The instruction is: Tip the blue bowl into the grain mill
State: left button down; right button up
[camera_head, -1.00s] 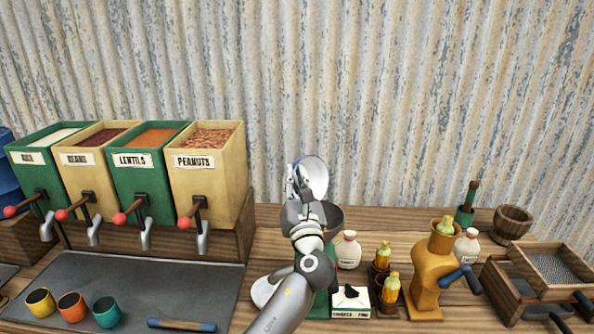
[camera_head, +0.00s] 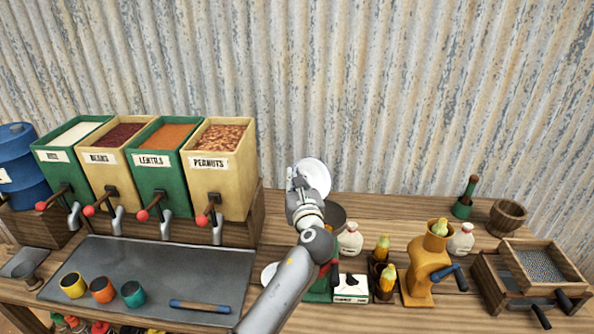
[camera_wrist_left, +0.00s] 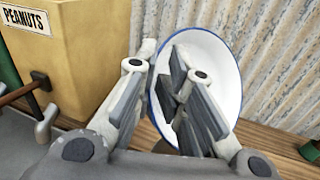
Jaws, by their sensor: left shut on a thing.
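My left gripper (camera_head: 301,184) is shut on the blue bowl (camera_head: 315,174), which has a white inside and a blue rim. The bowl is held up above the counter, tilted steeply on its side. In the left wrist view the bowl (camera_wrist_left: 228,68) stands beyond the fingers (camera_wrist_left: 178,105), its white inside showing and no contents visible. The orange-yellow grain mill (camera_head: 420,268) stands on the counter to the right, well apart from the bowl. My right gripper is not in view.
Dispensers (camera_head: 219,175) stand at the left. Near the mill are corn cobs in cups (camera_head: 387,282), white jars (camera_head: 350,240) and a labelled box (camera_head: 351,287). A sieve box (camera_head: 540,266) and a wooden mortar (camera_head: 507,217) stand at the far right. A dark pan sits behind my arm.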

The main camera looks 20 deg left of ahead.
pick_arm(q)
jog(key=shift+w+a+n+g+h, duration=0.15)
jog(key=shift+a+n+g+h, duration=0.25)
jog(key=shift+g, duration=0.2)
jog(key=n+g+h, duration=0.1)
jog(key=w+a+f+n+g+h, duration=0.1)
jog(key=g+h, duration=0.1)
jog(key=a+n+g+h, duration=0.1)
jog(key=g+h, duration=0.1)
jog(key=shift+w+a+f, duration=0.15)
jog(key=shift+w+a, duration=0.1)
jog(key=shift+w, duration=0.05)
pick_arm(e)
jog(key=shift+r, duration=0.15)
